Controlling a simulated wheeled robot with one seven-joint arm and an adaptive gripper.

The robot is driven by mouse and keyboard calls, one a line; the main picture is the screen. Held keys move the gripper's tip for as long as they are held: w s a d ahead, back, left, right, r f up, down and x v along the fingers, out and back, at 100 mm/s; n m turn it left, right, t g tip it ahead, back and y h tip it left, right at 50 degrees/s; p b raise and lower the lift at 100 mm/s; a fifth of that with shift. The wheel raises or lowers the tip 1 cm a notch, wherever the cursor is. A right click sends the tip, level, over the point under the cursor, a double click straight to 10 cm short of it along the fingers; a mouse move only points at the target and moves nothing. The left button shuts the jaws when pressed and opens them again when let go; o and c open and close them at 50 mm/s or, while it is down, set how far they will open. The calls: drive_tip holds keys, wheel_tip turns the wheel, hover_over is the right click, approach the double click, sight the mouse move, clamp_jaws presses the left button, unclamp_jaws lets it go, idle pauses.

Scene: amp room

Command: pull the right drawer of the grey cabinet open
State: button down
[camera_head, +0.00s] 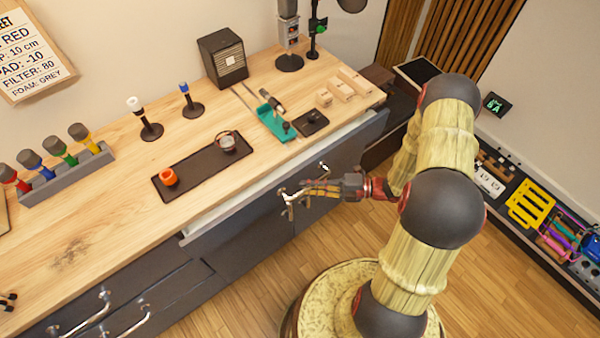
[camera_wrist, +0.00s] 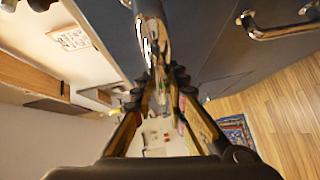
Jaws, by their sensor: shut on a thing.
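The grey cabinet (camera_head: 165,285) runs under the wooden worktop in the head view. Its right drawer (camera_head: 352,148) has a wide dark front standing out past the worktop edge, with a pale strip showing behind its top edge, so it is partly open. My gripper (camera_head: 292,198) is at the front of this drawer, shut on its metal bar handle (camera_head: 323,167). In the wrist view the shiny handle (camera_wrist: 151,35) runs into the space between my gripper's fingers (camera_wrist: 158,78). The fingers hide part of the handle.
Left drawer handles (camera_head: 82,314) show at the lower left; another handle (camera_wrist: 280,24) shows in the wrist view. A dark tray (camera_head: 203,167) with an orange cup (camera_head: 168,176) lies on the worktop. Wooden floor (camera_head: 245,300) is clear before the cabinet. A low shelf (camera_head: 540,240) stands at right.

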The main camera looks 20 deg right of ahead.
drive_tip(key=s+d+p, duration=0.3)
drive_tip(key=s+d, duration=0.1)
drive_tip(key=s, duration=0.8)
drive_tip(key=s+d+p, duration=0.3)
drive_tip(key=s, duration=0.9)
drive_tip(key=shift+d, duration=0.4)
drive_tip(key=c, duration=1.8)
unclamp_jaws()
drive_tip(key=shift+o, duration=0.2)
drive_tip(key=v, duration=1.2)
drive_tip(key=shift+s, duration=0.1)
